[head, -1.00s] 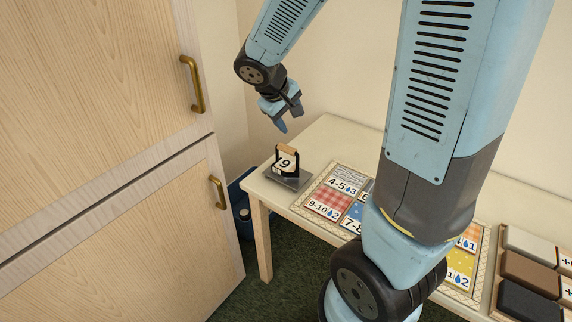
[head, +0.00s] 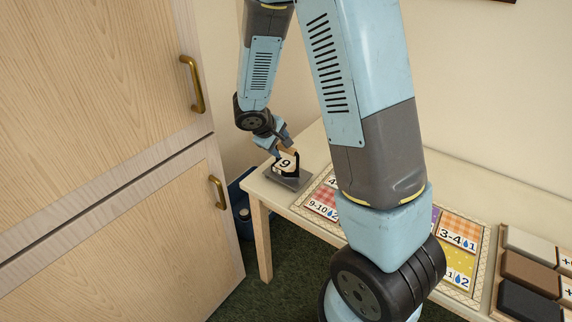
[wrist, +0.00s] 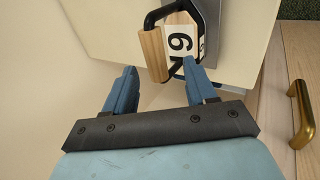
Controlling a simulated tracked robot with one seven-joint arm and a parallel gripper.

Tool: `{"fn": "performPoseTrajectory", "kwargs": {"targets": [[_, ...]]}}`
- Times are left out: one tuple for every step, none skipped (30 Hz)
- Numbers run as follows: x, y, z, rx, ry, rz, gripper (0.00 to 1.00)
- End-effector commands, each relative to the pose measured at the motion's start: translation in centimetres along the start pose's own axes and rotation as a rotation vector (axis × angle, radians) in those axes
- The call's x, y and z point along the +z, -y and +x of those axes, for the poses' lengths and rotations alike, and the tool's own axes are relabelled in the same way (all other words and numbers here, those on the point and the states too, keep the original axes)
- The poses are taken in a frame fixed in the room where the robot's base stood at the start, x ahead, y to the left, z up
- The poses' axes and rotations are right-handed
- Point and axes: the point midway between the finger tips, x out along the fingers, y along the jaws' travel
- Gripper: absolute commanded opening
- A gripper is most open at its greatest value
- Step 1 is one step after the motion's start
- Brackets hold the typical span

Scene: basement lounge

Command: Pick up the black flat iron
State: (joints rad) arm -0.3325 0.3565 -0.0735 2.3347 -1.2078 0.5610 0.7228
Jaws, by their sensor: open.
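The black flat iron (head: 286,164) stands upright on a grey plate (head: 300,182) at the table's left end. It has black handle posts, a wooden grip and a white label reading 9. In the wrist view the flat iron (wrist: 180,42) is at the top centre, its wooden grip just beyond and between my fingertips. My gripper (head: 279,146) is open and empty, right at the iron's handle from above. It also shows in the wrist view (wrist: 160,68). Whether a finger touches the grip, I cannot tell.
The table (head: 312,145) carries a board of coloured numbered squares (head: 462,232) and several blocks (head: 530,272) to the right. A wooden cabinet (head: 90,120) with brass handles stands at left. A blue bin (head: 240,205) is on the floor between.

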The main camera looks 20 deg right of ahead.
Motion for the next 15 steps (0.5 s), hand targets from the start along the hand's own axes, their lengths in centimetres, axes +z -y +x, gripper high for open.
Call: {"fn": "performPoseTrajectory", "kwargs": {"targets": [[0.0, 0.0, 0.6, 0.0, 0.002, 0.0, 0.56], [0.1, 0.0, 0.8, 0.0, 0.002, -0.001, 0.56], [0.1, 0.0, 1.1, 0.0, 0.002, 0.0, 0.56], [0.1, 0.0, 1.3, 0.0, 0.002, 0.001, 0.56], [0.1, 0.0, 1.4, 0.0, 0.002, 0.001, 0.56], [0.1, 0.0, 1.5, 0.0, 0.001, 0.001, 0.56], [0.1, -0.1, 1.6, 0.0, 0.001, 0.001, 0.56], [0.1, -0.1, 1.7, 0.0, 0.001, 0.001, 0.56], [0.1, -0.1, 2.0, -0.001, 0.001, 0.001, 0.56], [0.1, -0.1, 2.3, -0.001, 0.002, 0.001, 0.56], [0.1, -0.1, 2.7, -0.001, 0.002, 0.0, 0.56], [0.2, -0.2, 3.2, -0.001, 0.004, 0.001, 0.56], [0.2, -0.3, 3.6, -0.001, 0.004, 0.0, 0.56], [0.2, -0.4, 4.1, 0.0, 0.004, 0.001, 0.56], [0.3, -0.4, 4.7, -0.001, 0.004, 0.001, 0.56]]}}
